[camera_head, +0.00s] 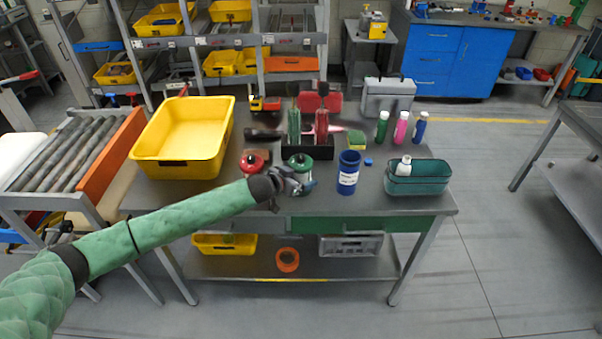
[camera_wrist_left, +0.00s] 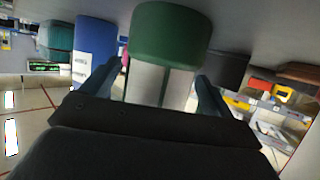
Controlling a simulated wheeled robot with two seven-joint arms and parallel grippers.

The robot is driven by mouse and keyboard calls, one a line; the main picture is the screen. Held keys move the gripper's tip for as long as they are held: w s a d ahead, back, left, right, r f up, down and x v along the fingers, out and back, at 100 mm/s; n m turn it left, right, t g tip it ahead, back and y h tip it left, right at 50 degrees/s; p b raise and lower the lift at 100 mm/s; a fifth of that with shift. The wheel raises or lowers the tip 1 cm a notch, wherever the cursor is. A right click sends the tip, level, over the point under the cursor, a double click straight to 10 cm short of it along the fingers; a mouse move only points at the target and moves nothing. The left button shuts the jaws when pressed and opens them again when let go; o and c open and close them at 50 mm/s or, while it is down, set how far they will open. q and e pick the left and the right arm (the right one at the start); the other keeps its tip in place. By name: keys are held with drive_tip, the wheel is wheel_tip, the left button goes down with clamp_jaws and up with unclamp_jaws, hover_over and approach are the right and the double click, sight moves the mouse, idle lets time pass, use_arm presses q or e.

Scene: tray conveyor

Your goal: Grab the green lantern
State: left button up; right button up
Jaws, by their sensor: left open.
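The green lantern (camera_head: 299,161) stands near the front edge of the table, partly hidden by my left gripper (camera_head: 299,184). In the left wrist view, which looks upside down, the lantern's green part (camera_wrist_left: 170,35) and pale glass body show at close range. My left gripper (camera_wrist_left: 158,76) is open, with one finger on either side of the lantern's pale body. I cannot tell whether the fingers touch it. My right gripper is not in view.
A red lantern (camera_head: 252,163) stands just left of the green one. A blue cup (camera_head: 348,174) and a teal bin (camera_head: 418,184) stand to the right. A big yellow tray (camera_head: 180,168) is at the left.

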use_arm(q)
drive_tip(key=shift+w+d+f, duration=0.15)
drive_tip(key=c, duration=1.3)
